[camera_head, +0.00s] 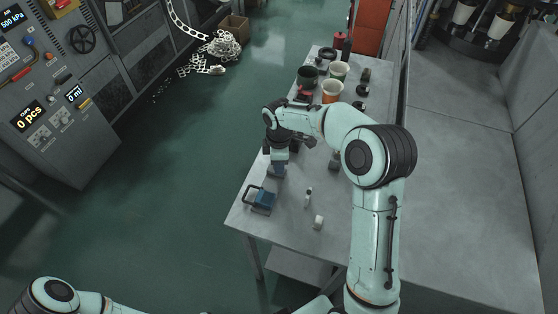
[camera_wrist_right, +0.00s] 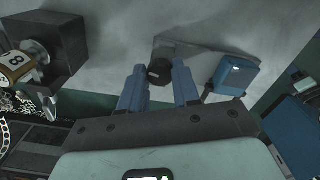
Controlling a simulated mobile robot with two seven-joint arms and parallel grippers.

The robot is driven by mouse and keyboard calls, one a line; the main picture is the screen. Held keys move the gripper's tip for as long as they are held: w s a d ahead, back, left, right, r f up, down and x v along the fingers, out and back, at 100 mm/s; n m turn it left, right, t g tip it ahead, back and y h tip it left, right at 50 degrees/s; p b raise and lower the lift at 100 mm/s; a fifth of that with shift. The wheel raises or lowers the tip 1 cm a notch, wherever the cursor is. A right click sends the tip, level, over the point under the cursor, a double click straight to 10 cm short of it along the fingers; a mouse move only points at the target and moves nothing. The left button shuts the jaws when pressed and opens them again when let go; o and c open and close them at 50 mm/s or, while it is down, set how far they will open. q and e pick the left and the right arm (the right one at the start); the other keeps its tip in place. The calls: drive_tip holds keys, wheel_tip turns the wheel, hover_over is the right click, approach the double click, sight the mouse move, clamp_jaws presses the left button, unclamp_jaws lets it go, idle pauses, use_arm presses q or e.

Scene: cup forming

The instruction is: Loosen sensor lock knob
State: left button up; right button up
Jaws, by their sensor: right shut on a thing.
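My right arm reaches over the grey table (camera_head: 300,215), and its gripper (camera_head: 277,172) points down near the table's left edge. In the right wrist view its two blue fingers (camera_wrist_right: 158,88) are shut on a small black knob (camera_wrist_right: 160,72), which shows between the fingertips. A grey plate (camera_wrist_right: 195,56) lies behind the knob. A blue block (camera_wrist_right: 235,75) sits at the plate's right side. In the head view the gripper and wrist hide the knob. My left arm shows only at the bottom left, and its gripper is out of view.
A blue tool with a black handle (camera_head: 262,198) and a small white piece (camera_head: 318,222) lie on the near table. Several cups, including an orange one (camera_head: 332,91), stand at the far end. In the wrist view, a dark box (camera_wrist_right: 62,48) is close at left.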

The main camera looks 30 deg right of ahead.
idle(0.5)
drive_tip(key=o, duration=1.1)
drive_tip(key=shift+c, duration=0.2)
use_arm(q)
drive_tip(key=shift+w+r+p, duration=0.75)
drive_tip(key=shift+w+r, duration=0.2)
drive_tip(key=shift+r, duration=0.1)
use_arm(e)
wheel_tip(320, 180, up, 14)
drive_tip(key=shift+f, duration=0.25)
drive_tip(key=shift+f, duration=0.1)
